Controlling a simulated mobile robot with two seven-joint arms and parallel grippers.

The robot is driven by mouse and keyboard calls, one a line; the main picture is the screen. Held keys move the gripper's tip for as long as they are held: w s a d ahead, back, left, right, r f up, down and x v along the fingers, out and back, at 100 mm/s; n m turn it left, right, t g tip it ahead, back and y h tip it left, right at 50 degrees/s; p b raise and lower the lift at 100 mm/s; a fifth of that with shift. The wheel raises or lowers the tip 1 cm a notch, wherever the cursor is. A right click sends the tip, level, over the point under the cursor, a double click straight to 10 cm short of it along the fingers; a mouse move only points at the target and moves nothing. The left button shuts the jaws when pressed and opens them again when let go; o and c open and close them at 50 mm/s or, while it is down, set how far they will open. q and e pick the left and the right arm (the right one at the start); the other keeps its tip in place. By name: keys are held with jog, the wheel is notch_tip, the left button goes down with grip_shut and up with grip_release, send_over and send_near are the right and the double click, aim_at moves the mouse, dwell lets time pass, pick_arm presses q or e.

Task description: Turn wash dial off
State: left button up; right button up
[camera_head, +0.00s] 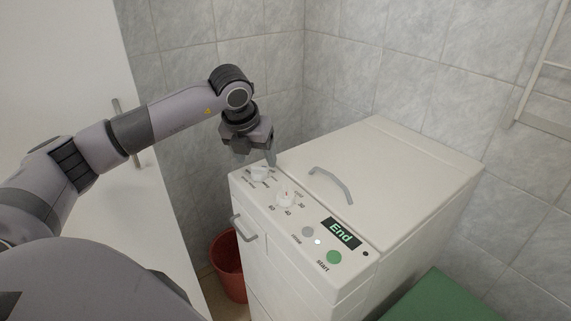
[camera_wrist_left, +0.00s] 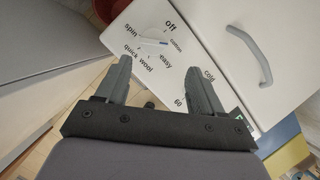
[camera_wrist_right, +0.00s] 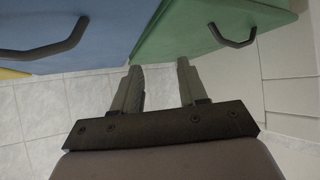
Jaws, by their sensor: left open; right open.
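The white washing machine (camera_head: 400,170) has a slanted top panel with two dials. The wash dial (camera_head: 259,174) is the one at the far left end. In the left wrist view the wash dial (camera_wrist_left: 153,42) is ringed by the words off, cottons, easy, wool, quick and spin. A coloured line on it seems to point toward cottons. My left gripper (camera_head: 256,153) is open and empty just above the wash dial, apparently not touching it; its fingers (camera_wrist_left: 158,64) point toward it. My right gripper (camera_wrist_right: 160,68) is open and empty, away from the panel.
The temperature dial (camera_head: 286,198) sits beside the wash dial. A display (camera_head: 341,233) reads End, above a green start button (camera_head: 334,257). A curved lid handle (camera_head: 331,183) rises behind the panel. A red bin (camera_head: 228,268) and a green cabinet (camera_head: 440,300) stand beside the machine.

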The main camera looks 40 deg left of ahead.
aim_at(258, 168)
pick_arm(q)
jog(key=shift+w+a+r+y, duration=0.25)
jog(key=shift+a+r+y, duration=0.1)
jog(key=shift+a, duration=0.1)
jog(key=shift+w+a+f, duration=0.1)
jog(key=shift+f, duration=0.05)
jog(key=x, duration=0.6)
jog(key=shift+f+p, duration=0.25)
jog(key=shift+p, duration=0.15)
jog(key=c, duration=1)
